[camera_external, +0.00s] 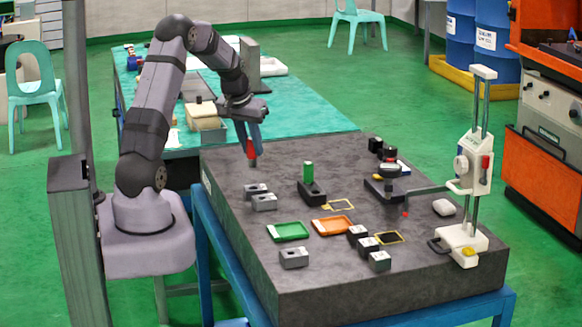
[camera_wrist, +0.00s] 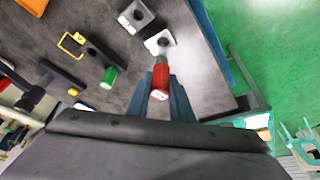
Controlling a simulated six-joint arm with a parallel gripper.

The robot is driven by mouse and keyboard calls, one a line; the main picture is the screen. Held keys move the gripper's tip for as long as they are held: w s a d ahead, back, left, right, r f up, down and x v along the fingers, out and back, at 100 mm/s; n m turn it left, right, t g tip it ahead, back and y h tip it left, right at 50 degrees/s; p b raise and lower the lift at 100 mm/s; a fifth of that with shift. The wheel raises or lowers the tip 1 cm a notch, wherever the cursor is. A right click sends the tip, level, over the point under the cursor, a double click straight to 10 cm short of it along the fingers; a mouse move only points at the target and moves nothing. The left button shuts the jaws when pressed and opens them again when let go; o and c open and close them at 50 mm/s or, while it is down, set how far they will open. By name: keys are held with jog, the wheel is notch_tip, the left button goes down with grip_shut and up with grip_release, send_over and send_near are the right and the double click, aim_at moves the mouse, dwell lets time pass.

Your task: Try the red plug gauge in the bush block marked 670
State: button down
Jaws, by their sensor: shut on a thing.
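The red plug gauge (camera_external: 251,150) is upright between the fingers of my gripper (camera_external: 249,140), grey end down, above the left side of the dark surface plate. In the wrist view my gripper (camera_wrist: 163,88) is shut on the red gauge's handle (camera_wrist: 160,78). The gauge hangs apart from the grey bush blocks. Two bush blocks (camera_external: 256,190) (camera_external: 264,202) stand close together below and to the right of it. In the wrist view one block (camera_wrist: 160,42) shows by the gauge's far end, another (camera_wrist: 135,15) beyond it. I cannot read which block is marked 670.
A green plug gauge (camera_external: 308,171) stands in a dark holder. Green (camera_external: 288,231) and orange (camera_external: 333,225) trays lie mid-plate. Several more bush blocks (camera_external: 294,258) stand toward the front. A white height gauge (camera_external: 470,190) stands at the right. The plate's left edge is near.

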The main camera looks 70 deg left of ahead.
aim_at(250, 163)
jog(key=shift+f, duration=0.15)
jog(key=shift+f+b, duration=2.1)
jog(key=shift+f, duration=0.55)
jog(key=shift+f+b, duration=0.75)
jog(key=shift+f, duration=0.35)
dwell(0.4)
jog(key=shift+r, duration=0.3)
dwell(1.0)
jog(key=shift+r+p, duration=1.9)
jog(key=shift+r, duration=0.35)
